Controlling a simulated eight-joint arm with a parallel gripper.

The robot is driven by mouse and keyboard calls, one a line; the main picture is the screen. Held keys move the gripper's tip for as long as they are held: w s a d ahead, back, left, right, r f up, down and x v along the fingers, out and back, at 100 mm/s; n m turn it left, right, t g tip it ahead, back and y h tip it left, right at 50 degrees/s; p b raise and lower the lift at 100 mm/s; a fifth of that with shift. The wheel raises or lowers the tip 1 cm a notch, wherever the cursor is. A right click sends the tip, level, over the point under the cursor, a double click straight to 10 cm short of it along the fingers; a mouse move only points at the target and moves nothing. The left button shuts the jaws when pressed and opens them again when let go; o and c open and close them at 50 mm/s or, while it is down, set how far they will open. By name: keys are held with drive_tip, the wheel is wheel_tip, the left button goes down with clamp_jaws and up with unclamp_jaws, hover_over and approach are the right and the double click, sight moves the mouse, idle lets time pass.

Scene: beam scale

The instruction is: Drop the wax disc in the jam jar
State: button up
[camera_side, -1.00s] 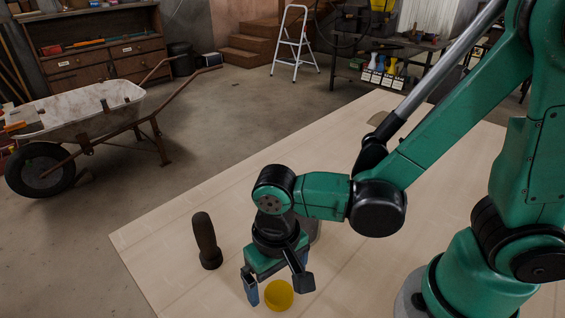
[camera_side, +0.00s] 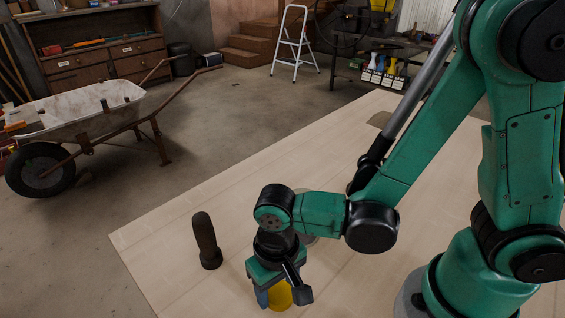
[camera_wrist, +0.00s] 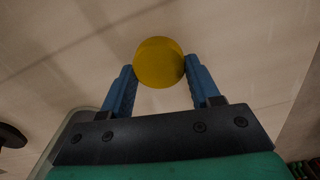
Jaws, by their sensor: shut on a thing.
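The wax disc, a round yellow piece (camera_side: 280,297), is at the bottom of the side view, partly hidden by my fingers. In the wrist view the yellow disc (camera_wrist: 159,62) sits between the two blue fingertips. My gripper (camera_wrist: 160,80) is shut on it, with one finger at each side. In the side view my gripper (camera_side: 279,290) points down, low over the pale board. I cannot tell whether the disc touches the board. A greyish rounded thing (camera_side: 308,239) shows partly behind my wrist; it may be the jam jar, but it is mostly hidden.
A flat brownish piece (camera_side: 380,119) lies at the board's far end. The board between them is mostly clear. A wheelbarrow (camera_side: 80,118) stands on the floor beyond.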

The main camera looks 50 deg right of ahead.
sight(277, 290)
drive_tip(key=shift+r, duration=0.15)
wheel_tip(277, 290, up, 19)
drive_tip(key=w+d+f, duration=0.1)
drive_tip(key=w+d, duration=0.1)
drive_tip(key=d, duration=0.4)
drive_tip(key=w+d+f+m, duration=0.1)
drive_tip(key=w+d, duration=0.2)
drive_tip(key=d, duration=0.3)
drive_tip(key=shift+w+f, duration=0.3)
drive_tip(key=shift+f, duration=0.1)
drive_tip(key=shift+f, duration=0.1)
drive_tip(key=shift+a+f, duration=0.1)
drive_tip(key=shift+f, duration=3.4)
